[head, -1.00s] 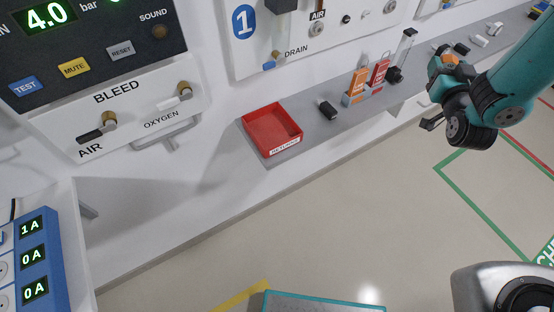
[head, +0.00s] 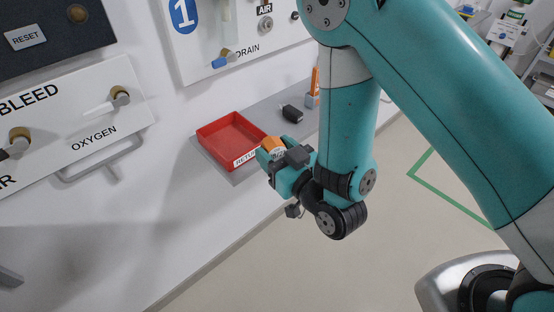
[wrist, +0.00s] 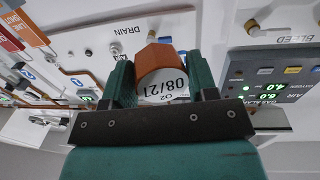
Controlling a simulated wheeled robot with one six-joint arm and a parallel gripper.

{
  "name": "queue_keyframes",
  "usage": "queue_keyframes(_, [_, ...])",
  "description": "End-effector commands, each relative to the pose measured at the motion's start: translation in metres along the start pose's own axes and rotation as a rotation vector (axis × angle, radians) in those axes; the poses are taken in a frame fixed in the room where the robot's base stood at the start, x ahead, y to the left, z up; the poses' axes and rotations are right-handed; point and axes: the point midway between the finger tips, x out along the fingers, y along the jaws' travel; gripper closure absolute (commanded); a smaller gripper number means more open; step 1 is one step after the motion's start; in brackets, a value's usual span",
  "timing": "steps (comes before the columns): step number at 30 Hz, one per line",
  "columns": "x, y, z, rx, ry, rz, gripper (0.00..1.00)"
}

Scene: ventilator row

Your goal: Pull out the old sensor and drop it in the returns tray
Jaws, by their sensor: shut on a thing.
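The old sensor (wrist: 160,72) is an orange, faceted body with a white end label reading "O2 08/21". My gripper (wrist: 162,80) is shut on it, one green finger on each side. In the head view the orange sensor (head: 272,144) shows at the tip of my gripper (head: 277,152). The red returns tray (head: 213,150), with a white label on its front wall, sits on the grey shelf. In that view my gripper is at the tray's right front corner; its height above the tray is hard to tell. The tray's visible inside looks empty.
A small black object (head: 291,113) lies on the shelf (head: 272,108) right of the tray. An orange item (head: 314,82) stands behind my arm, partly hidden. The wall panel with the drain valve (head: 226,60) rises behind. Open floor lies in front.

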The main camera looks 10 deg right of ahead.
Motion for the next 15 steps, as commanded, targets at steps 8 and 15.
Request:
queue_keyframes(8, [0.025,-0.002,0.0,0.001,0.002,0.001,0.85])
queue_keyframes(15, [0.055,-0.005,0.004,0.0,0.002,0.001,0.85])
